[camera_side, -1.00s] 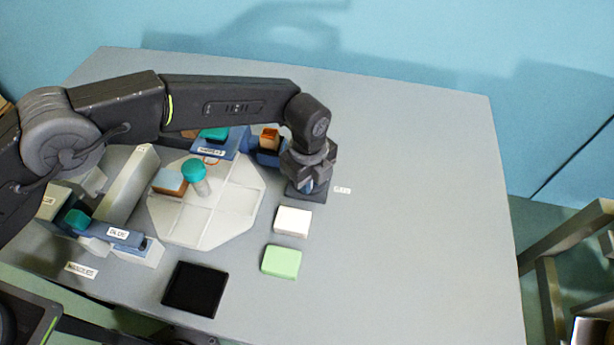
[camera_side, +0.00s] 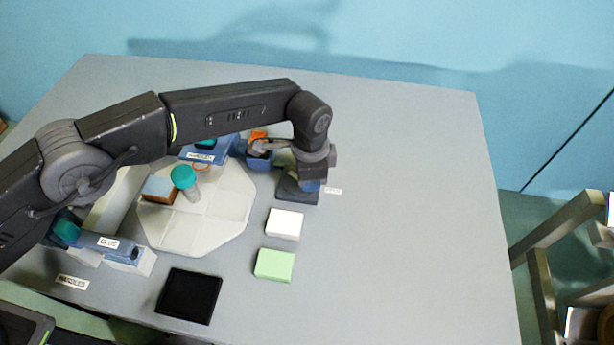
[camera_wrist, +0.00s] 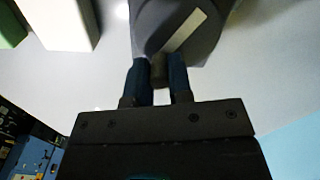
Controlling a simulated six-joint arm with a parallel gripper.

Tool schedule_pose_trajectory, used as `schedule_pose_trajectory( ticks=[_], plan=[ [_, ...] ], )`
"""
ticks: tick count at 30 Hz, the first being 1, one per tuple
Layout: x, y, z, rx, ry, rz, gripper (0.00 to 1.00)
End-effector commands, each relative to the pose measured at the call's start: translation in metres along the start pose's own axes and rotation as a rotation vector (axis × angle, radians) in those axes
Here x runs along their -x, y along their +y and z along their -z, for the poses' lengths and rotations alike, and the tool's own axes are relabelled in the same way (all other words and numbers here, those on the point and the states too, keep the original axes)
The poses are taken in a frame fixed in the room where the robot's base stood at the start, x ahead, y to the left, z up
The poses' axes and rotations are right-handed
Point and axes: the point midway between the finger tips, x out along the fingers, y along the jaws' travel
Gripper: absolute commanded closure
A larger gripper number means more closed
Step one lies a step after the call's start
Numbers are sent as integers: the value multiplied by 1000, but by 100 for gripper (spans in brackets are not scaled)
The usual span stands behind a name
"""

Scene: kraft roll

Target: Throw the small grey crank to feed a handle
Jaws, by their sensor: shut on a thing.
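My gripper (camera_side: 309,186) is low at the dark grey crank unit (camera_side: 298,196) on the right of the work area. In the wrist view its two blue fingers (camera_wrist: 159,78) are shut on the small grey crank (camera_wrist: 158,69), whose short knob shows between them. Beyond the knob is the unit's dark grey body (camera_wrist: 180,24) with a pale stripe. In the side view my wrist hides the crank itself. I cannot make out a handle being fed.
A white block (camera_side: 285,224) and a green block (camera_side: 275,265) lie in front of the unit. A black pad (camera_side: 189,296) is nearer the front. A pale octagonal plate (camera_side: 210,225) carries a teal-topped peg (camera_side: 184,178). The table's right side is clear.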

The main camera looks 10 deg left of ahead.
Motion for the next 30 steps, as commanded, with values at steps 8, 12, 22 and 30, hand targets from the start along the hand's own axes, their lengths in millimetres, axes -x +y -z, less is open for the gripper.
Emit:
schedule_pose_trajectory(
  ticks=[8,12,22,30],
  plan=[
    [1,-6,4,246,2,1,100],
    [1,-8,6,349,3,1,100],
    [1,-12,7,500,4,1,100],
    [2,-13,8,536,5,1,100]
  ],
)
